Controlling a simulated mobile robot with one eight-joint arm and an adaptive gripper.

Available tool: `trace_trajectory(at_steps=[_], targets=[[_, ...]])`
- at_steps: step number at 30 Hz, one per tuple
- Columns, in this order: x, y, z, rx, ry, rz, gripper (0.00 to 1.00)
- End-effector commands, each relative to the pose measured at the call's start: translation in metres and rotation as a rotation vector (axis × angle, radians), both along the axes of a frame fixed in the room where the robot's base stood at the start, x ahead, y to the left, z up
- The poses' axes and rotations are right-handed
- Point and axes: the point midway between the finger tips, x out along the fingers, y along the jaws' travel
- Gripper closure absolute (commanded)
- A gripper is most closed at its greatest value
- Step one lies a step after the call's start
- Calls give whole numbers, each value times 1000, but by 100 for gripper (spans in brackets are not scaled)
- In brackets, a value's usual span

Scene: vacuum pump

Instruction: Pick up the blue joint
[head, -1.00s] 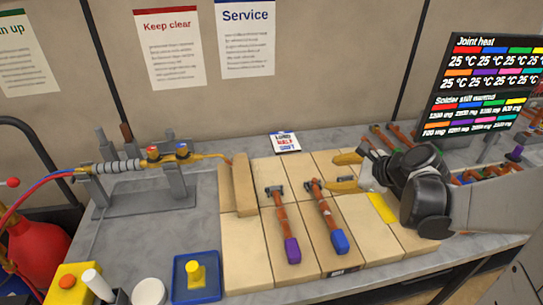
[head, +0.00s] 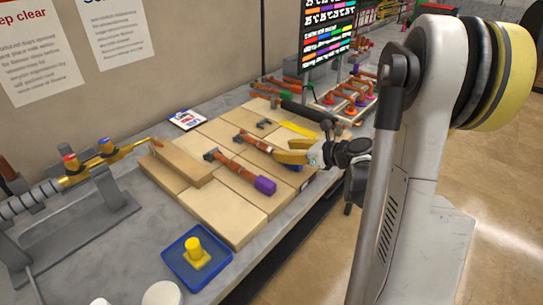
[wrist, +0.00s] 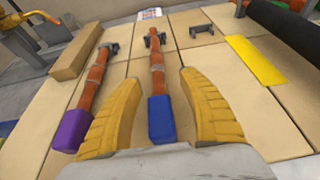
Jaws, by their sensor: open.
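The blue joint is a copper pipe piece with a blue end block (wrist: 161,118); it lies on the tan bricks. In the wrist view it sits between the two yellow fingers of my gripper (wrist: 160,115), which are spread apart and not touching its sides. In the head view its pipe (head: 256,143) shows just left of my gripper (head: 292,150), and the fingers hide most of its blue end. A similar joint with a purple end (head: 265,185) lies to its left, and also shows in the wrist view (wrist: 73,130).
A loose tan brick (head: 178,163) stands on the brick surface (head: 225,212) left of the joints. A yellow strip (wrist: 255,61) lies to the right. A blue tray (head: 197,263) with a yellow piece is at the front. A black sign and racked pipes stand at the back.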

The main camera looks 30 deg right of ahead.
Motion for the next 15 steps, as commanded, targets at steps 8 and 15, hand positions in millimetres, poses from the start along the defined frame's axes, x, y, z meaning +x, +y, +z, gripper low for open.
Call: trace_trajectory(at_steps=[8, 15], targets=[[19, 9, -7, -1, 0, 1, 51], [51, 23, -17, -2, 0, 2, 51]])
